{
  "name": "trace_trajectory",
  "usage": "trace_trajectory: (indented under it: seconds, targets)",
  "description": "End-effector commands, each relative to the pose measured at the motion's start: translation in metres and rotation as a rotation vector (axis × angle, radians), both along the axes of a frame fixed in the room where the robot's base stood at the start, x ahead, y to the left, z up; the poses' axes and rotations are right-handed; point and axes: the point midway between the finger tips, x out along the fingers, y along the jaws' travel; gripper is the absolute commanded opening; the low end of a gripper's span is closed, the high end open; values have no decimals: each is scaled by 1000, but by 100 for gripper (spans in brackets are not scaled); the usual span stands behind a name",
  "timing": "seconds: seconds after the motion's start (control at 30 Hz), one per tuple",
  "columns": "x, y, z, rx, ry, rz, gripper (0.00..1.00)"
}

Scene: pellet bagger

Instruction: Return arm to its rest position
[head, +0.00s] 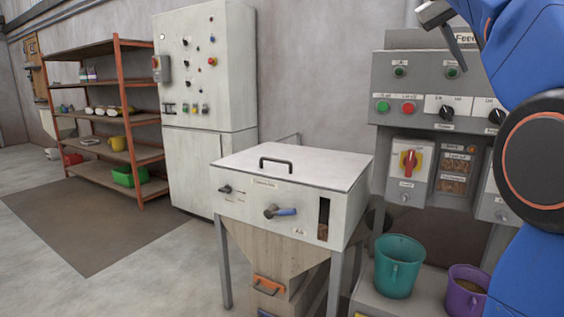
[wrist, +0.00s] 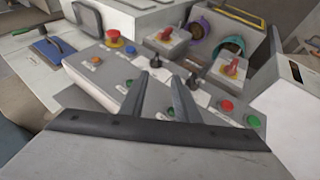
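My arm, blue with a dark round joint cover, fills the right side of the head view. My gripper (head: 447,28) shows at the top right of that view, in front of the upper part of the grey control panel (head: 388,58). In the wrist view the two dark fingers of my gripper (wrist: 159,77) stand apart with nothing between them. Behind them lies the sloped grey panel with buttons and black knobs (wrist: 103,79). I cannot tell the exact distance from the fingers to the panel.
A white hopper cabinet (head: 292,165) with a lid handle and blue-gripped lever stands in the middle. A teal bucket (head: 398,268) and a purple bucket (head: 467,292) stand below the panel. A tall white cabinet (head: 205,80) and orange shelf (head: 118,100) stand left. Floor at left is clear.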

Motion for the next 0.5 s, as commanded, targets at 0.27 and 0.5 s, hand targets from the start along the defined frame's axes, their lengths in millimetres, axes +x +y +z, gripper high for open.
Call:
trace_trajectory:
  seconds: [0.27,0.5]
  targets:
    - [-15,22,-55,41,5,158,29]
    - [-40,56,-139,118,-9,318,29]
